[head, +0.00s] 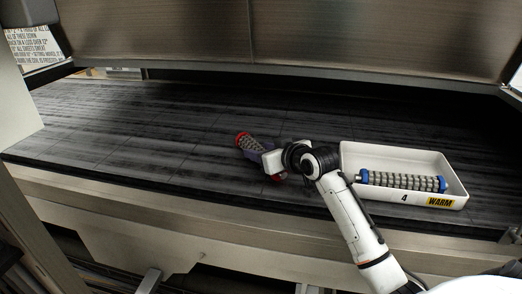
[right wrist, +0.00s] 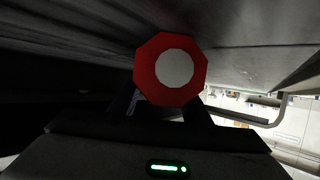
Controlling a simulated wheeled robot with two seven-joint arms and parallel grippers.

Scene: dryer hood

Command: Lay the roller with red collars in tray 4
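The roller with red collars (head: 251,144) is grey and beaded, above or on the dark slatted belt left of tray 4. One red collar shows at its far end, and part of another shows below my gripper. My right gripper (head: 262,152) is shut around its middle, hiding much of it. In the right wrist view the roller's red, eight-sided end (right wrist: 172,68) with a pale centre faces the camera between the fingers (right wrist: 165,108). Tray 4 (head: 392,154) is white, marked "4" and "WARM". My left gripper is not in view.
A roller with blue collars (head: 402,181) lies along the front of tray 4, leaving bare floor behind it. A metal hood (head: 300,35) hangs low over the belt (head: 120,125). The belt's left part is clear. A pale rail (head: 150,205) runs along its front.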

